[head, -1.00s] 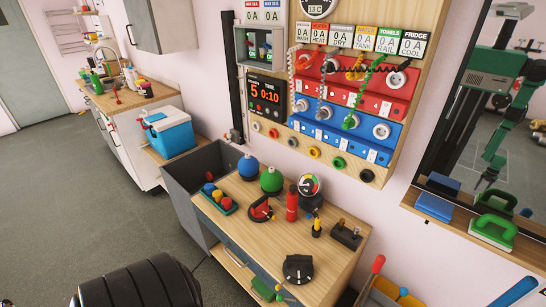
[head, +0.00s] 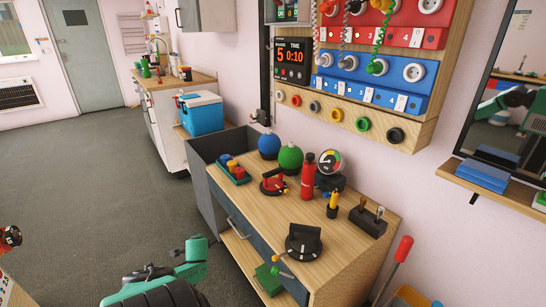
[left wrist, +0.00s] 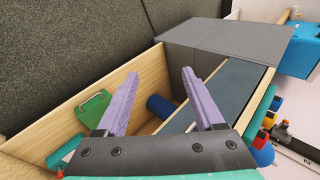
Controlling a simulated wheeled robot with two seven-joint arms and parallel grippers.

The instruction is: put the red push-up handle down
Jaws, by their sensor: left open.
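No red push-up handle shows clearly in either view, and none is between my left fingers. A black round-based tool with red grips (head: 273,182) lies on the wooden bench (head: 235,200); I cannot tell that it is a push-up handle. A green handled object (left wrist: 94,108) and a blue cylinder (left wrist: 160,106) lie in there. In the head view, part of my teal left arm shows at the bottom. My right gripper is out of view.
The bench top holds a red bottle (head: 308,176), a black round tool (head: 303,242), a gauge (head: 329,163) and blue and green round flasks (head: 290,156). A grey bin (head: 208,148) adjoins it. A blue cooler (head: 202,113) stands behind. The floor at left is open.

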